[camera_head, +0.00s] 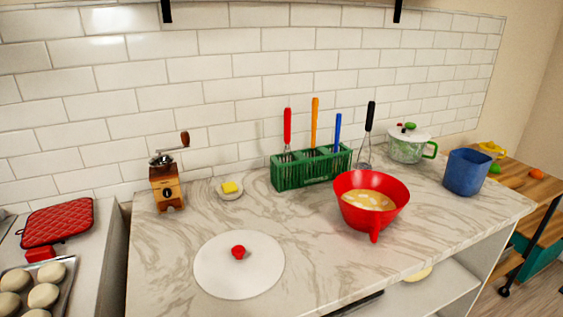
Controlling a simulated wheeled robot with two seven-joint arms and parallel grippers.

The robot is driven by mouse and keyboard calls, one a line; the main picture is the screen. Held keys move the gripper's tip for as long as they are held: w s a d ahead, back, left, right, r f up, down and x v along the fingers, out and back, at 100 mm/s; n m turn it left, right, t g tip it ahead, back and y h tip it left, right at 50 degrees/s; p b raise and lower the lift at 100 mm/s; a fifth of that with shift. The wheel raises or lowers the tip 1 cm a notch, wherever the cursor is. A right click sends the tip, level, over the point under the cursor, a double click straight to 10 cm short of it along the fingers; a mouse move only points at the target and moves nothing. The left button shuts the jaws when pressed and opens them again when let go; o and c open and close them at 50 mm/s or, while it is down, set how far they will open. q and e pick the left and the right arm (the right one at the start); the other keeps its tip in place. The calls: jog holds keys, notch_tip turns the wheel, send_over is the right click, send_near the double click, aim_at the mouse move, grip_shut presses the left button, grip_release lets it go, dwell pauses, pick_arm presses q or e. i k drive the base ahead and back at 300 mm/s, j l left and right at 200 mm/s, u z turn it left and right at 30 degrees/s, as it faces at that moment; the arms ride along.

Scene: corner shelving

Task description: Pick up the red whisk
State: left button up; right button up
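The red whisk (287,127) stands upright in the left part of a green slotted holder (290,178) at the back of the marble counter. Its red handle sticks up above the holder, and its lower end is mostly hidden inside. An orange-handled utensil (315,121) and a blue-handled utensil (337,131) stand in the same holder to its right. Neither of my grippers shows in the head view.
A red bowl (357,220) with pale contents stands in front of the holder's right end. A black-handled whisk (370,118), a pot (405,150) and a blue container (465,174) are to the right. A grinder (167,187), a butter dish (230,195) and a white lid (225,278) are left.

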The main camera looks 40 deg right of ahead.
aim_at(287, 113)
jog(key=z, duration=1.75)
